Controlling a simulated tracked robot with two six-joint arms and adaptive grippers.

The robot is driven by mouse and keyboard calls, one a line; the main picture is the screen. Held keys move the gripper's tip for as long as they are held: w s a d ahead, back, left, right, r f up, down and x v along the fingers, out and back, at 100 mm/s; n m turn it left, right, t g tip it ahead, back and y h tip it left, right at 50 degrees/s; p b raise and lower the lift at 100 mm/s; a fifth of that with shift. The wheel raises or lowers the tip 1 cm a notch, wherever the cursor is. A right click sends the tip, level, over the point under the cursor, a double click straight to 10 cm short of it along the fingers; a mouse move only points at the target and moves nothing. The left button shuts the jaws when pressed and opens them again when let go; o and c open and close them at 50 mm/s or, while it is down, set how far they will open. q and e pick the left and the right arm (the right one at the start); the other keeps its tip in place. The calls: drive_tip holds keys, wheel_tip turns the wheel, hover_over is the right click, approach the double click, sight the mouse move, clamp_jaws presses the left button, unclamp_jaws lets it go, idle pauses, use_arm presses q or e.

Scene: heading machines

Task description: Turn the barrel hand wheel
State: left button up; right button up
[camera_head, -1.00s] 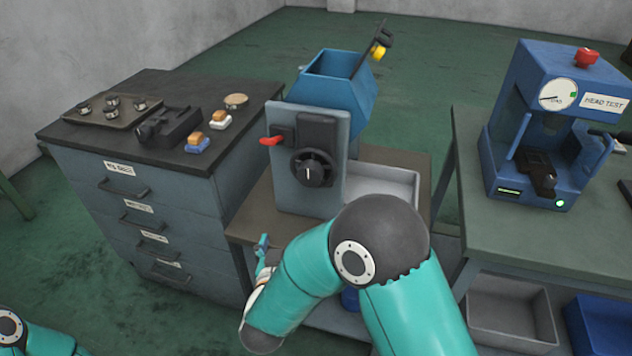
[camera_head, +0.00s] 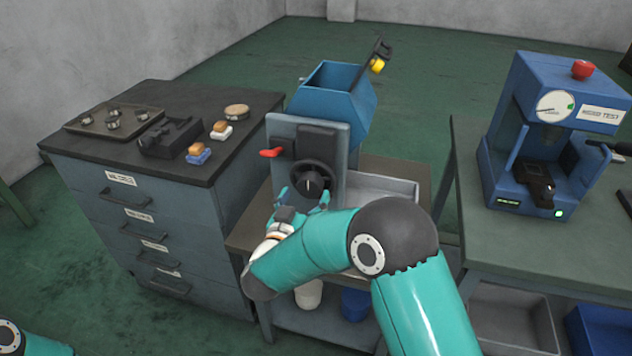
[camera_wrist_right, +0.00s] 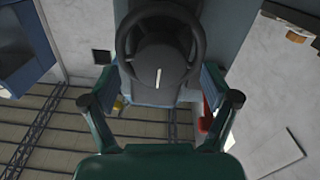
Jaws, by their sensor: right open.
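The barrel hand wheel (camera_head: 313,178) is a black ring with a dark hub and a white mark, on the grey front plate (camera_head: 347,170) of the barrel machine. My right gripper (camera_head: 304,197) is open just in front of the wheel and slightly below it. In the right wrist view the wheel (camera_wrist_right: 160,45) lies beyond the two open fingers (camera_wrist_right: 160,100), with its hub between them and a gap visible. The white mark on the hub points nearly upright. My left arm shows only as a link at the lower left corner; its gripper is out of view.
A red lever (camera_head: 271,153) sticks out left of the wheel. The blue hopper (camera_head: 328,90) stands behind the plate. A grey tray (camera_head: 385,187) lies right of it. A drawer cabinet (camera_head: 85,200) stands left, a blue head test machine (camera_head: 545,120) right.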

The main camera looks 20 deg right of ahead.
sight(308, 190)
drive_tip(key=shift+x, duration=2)
drive_tip(key=shift+c, duration=0.4)
